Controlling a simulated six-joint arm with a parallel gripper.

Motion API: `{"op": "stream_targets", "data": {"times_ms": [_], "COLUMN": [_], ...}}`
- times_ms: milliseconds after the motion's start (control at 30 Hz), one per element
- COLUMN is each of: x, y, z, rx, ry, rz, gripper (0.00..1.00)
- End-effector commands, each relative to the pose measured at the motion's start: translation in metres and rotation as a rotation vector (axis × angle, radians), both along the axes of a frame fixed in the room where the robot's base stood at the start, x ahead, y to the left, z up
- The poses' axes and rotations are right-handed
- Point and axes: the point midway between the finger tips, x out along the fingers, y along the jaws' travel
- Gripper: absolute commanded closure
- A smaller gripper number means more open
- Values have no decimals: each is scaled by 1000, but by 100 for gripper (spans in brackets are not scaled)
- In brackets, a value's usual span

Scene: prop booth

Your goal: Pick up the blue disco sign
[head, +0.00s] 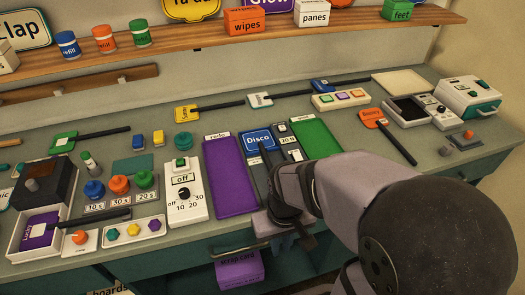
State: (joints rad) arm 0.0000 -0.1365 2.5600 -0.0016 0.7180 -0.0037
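The blue sign marked "Disco" (257,139) lies face up on the counter in the head view, between a purple panel and a green panel. A dark strip, perhaps its handle, runs from its lower edge toward the front. My gripper (284,212) is at the counter's front edge, nearer to the camera than the sign's face and apart from that face. My own arm and the low viewing angle hide the fingers, so I cannot tell whether they are open or touch the handle.
The purple panel (229,178) lies left of the sign and the green panel (315,138) right of it. A white dial box (186,195) stands further left. Other paddle signs, yellow (185,113) and orange (372,118), lie behind and right. A shelf (220,34) runs above.

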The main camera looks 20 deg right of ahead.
Motion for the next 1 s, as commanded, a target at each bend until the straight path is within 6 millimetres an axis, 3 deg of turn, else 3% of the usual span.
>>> {"op": "stream_targets", "data": {"times_ms": [100, 367, 533, 667, 1000], "x": [0, 1, 16, 45, 155], "y": [0, 0, -1, -2, -12], "z": [0, 1, 13, 35, 90], "rx": [0, 0, -3, -10, -39], "ry": [0, 0, 6, 17, 60], "rz": [0, 0, 9, 26, 86], "gripper": [66, 66, 66, 66, 66]}}
